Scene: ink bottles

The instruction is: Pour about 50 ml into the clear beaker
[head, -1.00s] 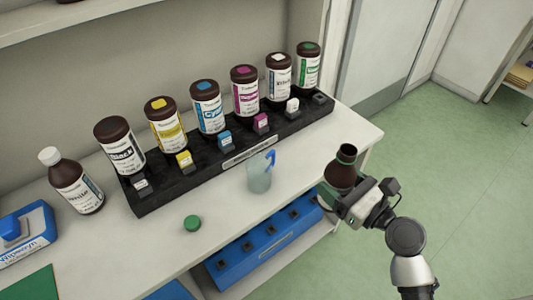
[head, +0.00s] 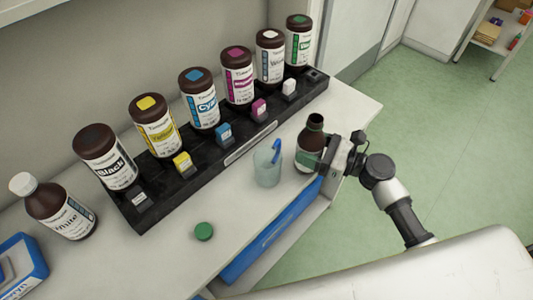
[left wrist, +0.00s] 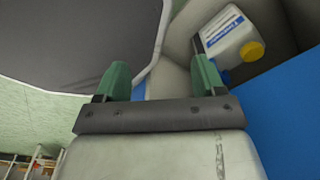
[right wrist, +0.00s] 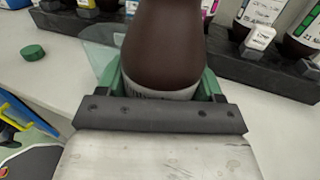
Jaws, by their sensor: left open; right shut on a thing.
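My right gripper (head: 334,156) is shut on a dark brown bottle (head: 311,143) with a green-and-white label. The bottle is uncapped and near upright, at the counter's front edge; I cannot tell whether its base touches the counter. The bottle fills the middle of the right wrist view (right wrist: 162,45). The clear beaker (head: 266,170) stands just left of it, apart, with a blue hooked piece (head: 276,151) at its rim. Any liquid level in it is unclear. A green cap (head: 204,231) lies on the counter. My left gripper (left wrist: 161,78) is open and empty in the left wrist view.
A black rack (head: 170,188) behind the beaker holds several brown ink bottles with coloured caps. A white-capped brown bottle (head: 60,208) and a blue box (head: 22,270) stand at the left. A blue bin (head: 270,242) sits below the counter edge.

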